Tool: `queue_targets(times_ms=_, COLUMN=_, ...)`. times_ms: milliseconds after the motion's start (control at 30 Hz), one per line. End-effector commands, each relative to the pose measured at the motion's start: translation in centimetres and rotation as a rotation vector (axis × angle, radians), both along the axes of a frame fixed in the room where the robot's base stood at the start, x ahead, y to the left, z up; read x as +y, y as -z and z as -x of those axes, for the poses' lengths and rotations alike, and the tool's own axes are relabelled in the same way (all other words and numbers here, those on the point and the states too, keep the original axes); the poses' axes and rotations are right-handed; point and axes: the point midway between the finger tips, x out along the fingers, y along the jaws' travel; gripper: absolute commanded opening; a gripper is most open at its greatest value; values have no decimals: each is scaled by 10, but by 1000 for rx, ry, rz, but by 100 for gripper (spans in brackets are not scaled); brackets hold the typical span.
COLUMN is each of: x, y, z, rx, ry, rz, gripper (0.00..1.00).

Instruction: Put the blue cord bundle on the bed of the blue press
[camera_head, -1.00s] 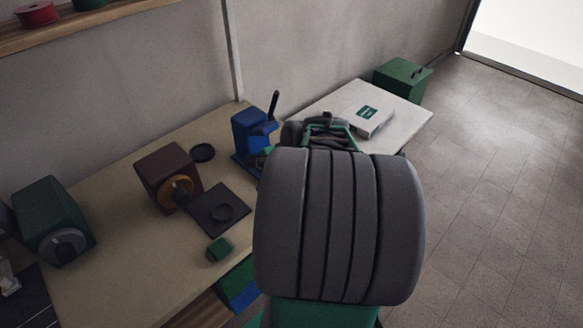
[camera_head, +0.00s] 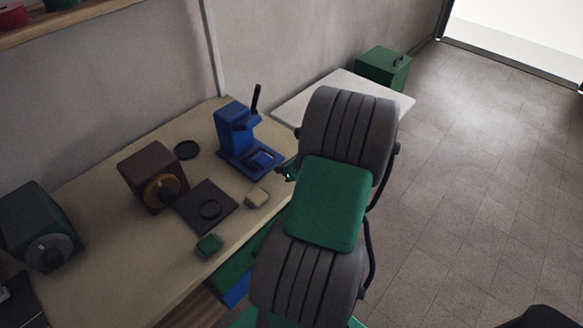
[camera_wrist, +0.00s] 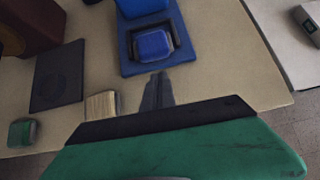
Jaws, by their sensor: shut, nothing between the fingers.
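The blue press (camera_head: 236,133) stands on the tan bench against the wall, with its dark lever raised. The blue cord bundle (camera_wrist: 153,45), a small rounded block, sits in the dark frame on the press bed (camera_wrist: 130,64); it also shows in the head view (camera_head: 263,157). My gripper (camera_wrist: 159,77) is shut and empty, its fingertips just in front of the bed edge and apart from the bundle. In the head view my arm hides most of the gripper, with only a bit of green showing right of the press.
A tan bundle (camera_head: 256,197) and a green bundle (camera_head: 209,245) lie near the bench's front edge. A dark plate with a ring (camera_head: 207,203), a brown machine (camera_head: 150,172), a green machine (camera_head: 38,225) and a black disc (camera_head: 187,149) stand left. A white table (camera_head: 345,83) adjoins right.

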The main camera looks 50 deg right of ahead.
Motion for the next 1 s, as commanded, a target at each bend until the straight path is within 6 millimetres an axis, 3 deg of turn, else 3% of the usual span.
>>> queue_targets(times_ms=200, x=0, y=-3, z=-26, rx=-1, ry=-1, rz=3, gripper=0)
queue_targets(times_ms=567, x=-1, y=-3, z=-29, rx=-1, ry=-1, rz=4, gripper=0)
queue_targets(times_ms=800, x=0, y=-4, z=-53, rx=-1, ry=-4, rz=4, gripper=0)
queue_targets(times_ms=1000, x=-1, y=-3, z=-53, rx=-1, ry=-1, rz=4, gripper=0)
